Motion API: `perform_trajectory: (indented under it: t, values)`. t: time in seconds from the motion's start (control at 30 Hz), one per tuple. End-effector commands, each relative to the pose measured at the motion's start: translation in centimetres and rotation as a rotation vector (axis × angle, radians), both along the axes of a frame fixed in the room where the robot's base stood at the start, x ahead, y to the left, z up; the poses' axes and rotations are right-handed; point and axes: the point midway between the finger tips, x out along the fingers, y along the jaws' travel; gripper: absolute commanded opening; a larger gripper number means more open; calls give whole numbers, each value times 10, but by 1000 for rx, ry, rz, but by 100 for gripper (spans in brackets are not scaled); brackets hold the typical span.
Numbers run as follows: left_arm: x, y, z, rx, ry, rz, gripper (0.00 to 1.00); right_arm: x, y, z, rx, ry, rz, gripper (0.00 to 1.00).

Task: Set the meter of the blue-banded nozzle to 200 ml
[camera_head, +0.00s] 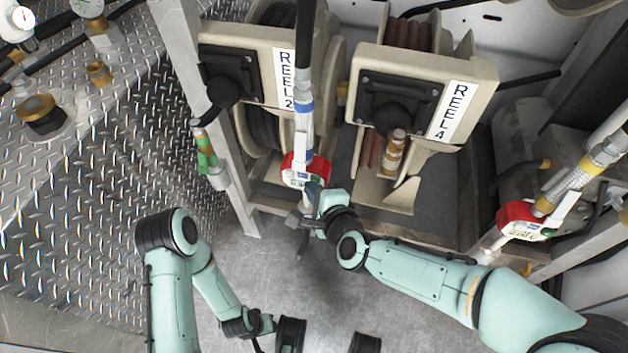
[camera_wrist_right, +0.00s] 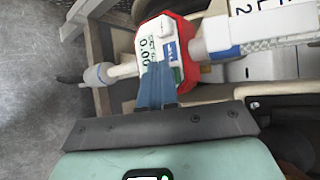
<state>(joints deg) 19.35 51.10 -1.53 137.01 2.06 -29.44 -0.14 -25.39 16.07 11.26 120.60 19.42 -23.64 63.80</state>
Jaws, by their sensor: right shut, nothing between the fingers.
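The blue-banded nozzle hangs upright below REEL 2 in the head view, with its blue band (camera_head: 304,108) above a red-cased meter (camera_head: 292,166). In the right wrist view the meter (camera_wrist_right: 186,28) lies sideways, its white face showing a small display (camera_wrist_right: 146,50) with digits that look like zeros. Beside the display are a blue label (camera_wrist_right: 170,52) and a green spot (camera_wrist_right: 177,74). My right gripper (camera_head: 311,190) is shut and empty at the meter's lower end. Its blue fingertips (camera_wrist_right: 156,68) overlap the face near the display; I cannot tell whether they touch.
A yellow-banded nozzle with a red meter (camera_head: 517,213) hangs at the right. A green-marked nozzle (camera_head: 207,155) hangs at the left, beside a grey post. Reel housings (camera_head: 425,70) stand behind. Open grey floor (camera_head: 270,270) lies in front.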

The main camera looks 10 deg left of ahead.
Motion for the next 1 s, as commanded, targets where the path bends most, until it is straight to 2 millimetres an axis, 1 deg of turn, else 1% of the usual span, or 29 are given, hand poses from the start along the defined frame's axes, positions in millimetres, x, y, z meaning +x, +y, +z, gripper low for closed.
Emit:
perform_trajectory:
  t: [0.5, 0.83, 1.0]
  values:
    - [0, 0, -2, 0, 0, 0, 45, 7, 0, -1, 0, 1, -1, 0]
    - [0, 0, -2, 0, 0, 0, 45, 5, 0, 0, 0, 1, 0, 0]
    - [0, 0, -1, 0, 0, 0, 45, -1, 0, 0, 0, 0, 0, 0]
